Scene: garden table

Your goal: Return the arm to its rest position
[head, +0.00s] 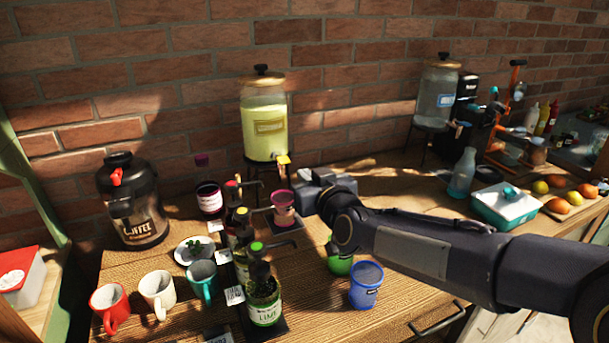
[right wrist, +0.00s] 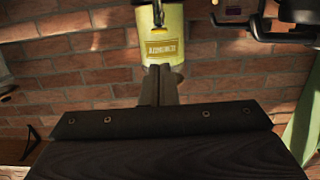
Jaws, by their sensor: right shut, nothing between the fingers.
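My right arm reaches in from the right edge of the head view across the table. Its gripper (head: 299,183) is shut and empty, just behind and above a pink cup (head: 284,212) on a dark square base. I cannot tell whether they touch. In the right wrist view the shut fingers (right wrist: 161,78) point toward the dispenser of yellow drink (right wrist: 160,48), which appears upside down. In the head view that dispenser (head: 264,130) stands on a dark stand against the wall. My left gripper is not in view.
Under my forearm are a green cup (head: 340,263) and a blue cup (head: 366,287). Several syrup pump bottles (head: 263,300), mugs (head: 157,293) and a coffee dispenser (head: 133,205) stand to the left. A glass bottle (head: 463,172) and a teal-sided box (head: 503,213) stand right.

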